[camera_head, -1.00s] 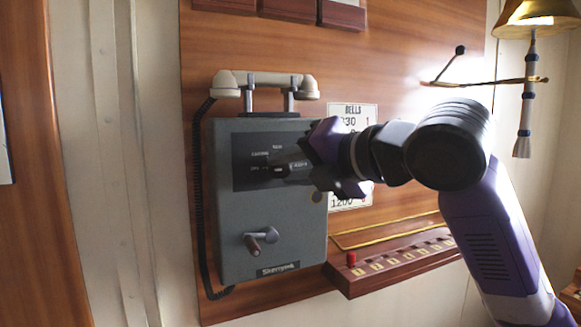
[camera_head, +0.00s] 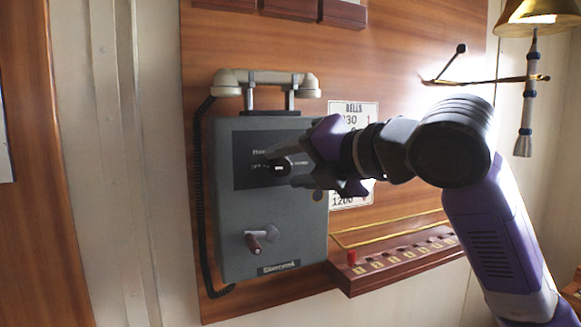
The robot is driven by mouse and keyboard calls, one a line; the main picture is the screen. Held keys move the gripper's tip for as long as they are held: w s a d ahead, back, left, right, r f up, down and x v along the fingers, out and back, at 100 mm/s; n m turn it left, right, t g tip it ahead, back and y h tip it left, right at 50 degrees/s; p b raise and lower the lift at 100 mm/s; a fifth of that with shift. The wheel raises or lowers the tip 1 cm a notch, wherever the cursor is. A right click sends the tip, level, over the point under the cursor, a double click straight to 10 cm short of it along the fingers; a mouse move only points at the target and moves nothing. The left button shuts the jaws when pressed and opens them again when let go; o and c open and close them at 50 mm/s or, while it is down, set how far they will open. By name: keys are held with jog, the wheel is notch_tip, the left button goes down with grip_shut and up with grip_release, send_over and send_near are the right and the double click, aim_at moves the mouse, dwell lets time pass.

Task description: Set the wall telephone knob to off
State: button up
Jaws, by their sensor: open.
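The wall telephone is a grey box (camera_head: 238,215) on a wooden panel, with a cream handset (camera_head: 262,79) resting in its cradle on top. A black knob plate (camera_head: 250,148) on its front carries small lettering, with OFF at the left of the knob. The small dark knob (camera_head: 277,168) has a pale mark and sits just left of my gripper's fingertips. My gripper (camera_head: 285,170) is open at the plate, with its fingers around or just in front of the knob; I cannot tell whether they touch it. The purple gripper body hides the plate's right edge.
A crank (camera_head: 254,244) sticks out low on the box. A coiled cord (camera_head: 198,200) hangs at its left. A bell schedule card (camera_head: 365,115) is partly behind my gripper. A wooden strip with a red button (camera_head: 351,259) lies lower right, and a brass bell (camera_head: 535,15) hangs upper right.

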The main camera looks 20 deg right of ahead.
jog(key=v, duration=0.7)
jog(key=shift+s, duration=0.25)
